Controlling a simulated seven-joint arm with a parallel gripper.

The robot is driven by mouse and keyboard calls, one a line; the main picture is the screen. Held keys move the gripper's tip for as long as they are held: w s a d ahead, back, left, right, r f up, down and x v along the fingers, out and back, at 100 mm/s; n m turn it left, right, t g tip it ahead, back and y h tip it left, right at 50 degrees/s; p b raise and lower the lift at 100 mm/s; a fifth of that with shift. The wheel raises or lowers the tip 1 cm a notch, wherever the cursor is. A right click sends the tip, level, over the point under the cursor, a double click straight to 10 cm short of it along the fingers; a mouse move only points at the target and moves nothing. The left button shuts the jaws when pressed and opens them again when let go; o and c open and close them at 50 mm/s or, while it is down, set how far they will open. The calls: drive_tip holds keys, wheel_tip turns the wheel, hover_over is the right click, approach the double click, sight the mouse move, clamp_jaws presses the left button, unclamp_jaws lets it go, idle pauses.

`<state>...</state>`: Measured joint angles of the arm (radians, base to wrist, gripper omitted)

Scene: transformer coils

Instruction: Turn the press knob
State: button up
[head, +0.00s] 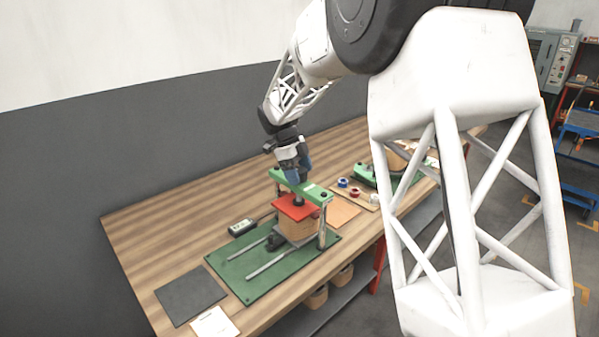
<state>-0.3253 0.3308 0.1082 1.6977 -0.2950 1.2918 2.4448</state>
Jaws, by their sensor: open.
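The press stands on a green base plate (232,262) with two metal rails, on the wooden bench. Its green crossbar (313,194) spans a red plate (290,211) that lies on a tan block (296,229). A dark spindle end (299,201) shows between the bar and the red plate. My gripper (296,176), with blue fingers, points down at the middle of the crossbar from above. It is open. The fingers hide the top of the bar there, so I cannot see the knob clearly or tell whether the fingers touch it.
A handheld device (241,227) lies left of the press. A dark mat (190,295) and a white sheet (215,323) lie at the near left. Coloured rolls (354,192) and a second green fixture (364,175) stand to the right. My arm blocks much of the right side.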

drive_tip(key=shift+c, duration=0.3)
drive_tip(key=c, duration=0.9)
drive_tip(key=shift+o, duration=0.2)
drive_tip(key=shift+n, duration=0.4)
